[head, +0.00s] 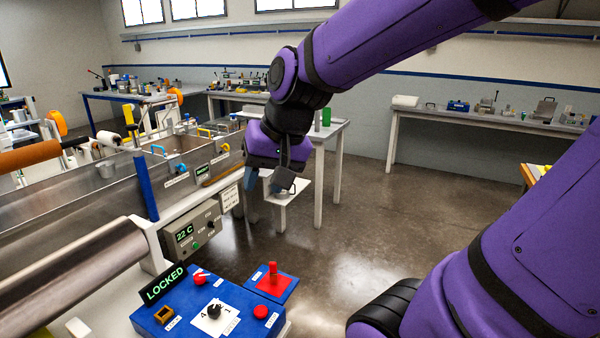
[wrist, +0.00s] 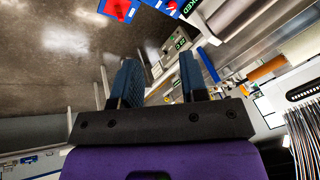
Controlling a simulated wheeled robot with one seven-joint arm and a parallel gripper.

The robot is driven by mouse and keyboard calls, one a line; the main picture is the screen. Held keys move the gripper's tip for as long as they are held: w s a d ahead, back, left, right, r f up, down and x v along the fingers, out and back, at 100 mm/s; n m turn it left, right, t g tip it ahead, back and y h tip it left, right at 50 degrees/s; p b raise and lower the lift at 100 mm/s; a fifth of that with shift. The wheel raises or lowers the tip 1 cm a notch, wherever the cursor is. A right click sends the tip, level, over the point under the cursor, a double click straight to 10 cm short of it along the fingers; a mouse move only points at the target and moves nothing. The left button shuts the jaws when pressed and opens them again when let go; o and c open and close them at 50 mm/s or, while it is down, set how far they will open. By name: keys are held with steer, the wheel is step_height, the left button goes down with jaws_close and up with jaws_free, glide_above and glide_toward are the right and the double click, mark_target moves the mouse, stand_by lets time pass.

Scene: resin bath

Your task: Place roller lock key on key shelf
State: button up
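A red upright piece with a wide base (head: 272,280), which may be the roller lock key, stands on a small blue labelled plate (head: 282,293) beside the blue control panel. This plate may be the key shelf; its label is too small to read. The red piece also shows at the top of the wrist view (wrist: 119,8). My gripper (head: 266,186) hangs in the air beyond the panel, near the bath's right side, well away from the red piece. In the wrist view its two blue fingers (wrist: 160,78) are apart, with nothing seen between them.
The blue panel (head: 186,327) carries a red knob (head: 200,278), a black dial (head: 214,311), a red button (head: 260,312) and a green LOCKED sign (head: 164,284). A grey control box (head: 190,236) reads 22 C. A steel roller (head: 75,275) lies left. Open floor is right.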

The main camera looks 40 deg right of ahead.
steer(key=s+r+n+h, duration=0.1)
steer(key=s+n, duration=0.1)
steer(key=s, duration=0.2)
steer(key=s+r+n+t, duration=0.1)
steer(key=s+r+n, duration=0.1)
steer(key=s, duration=0.2)
steer(key=shift+s+d+r+n+h, duration=0.2)
steer(key=shift+d+r+n+h, duration=0.05)
steer(key=shift+n+h, duration=0.15)
stand_by(1.6)
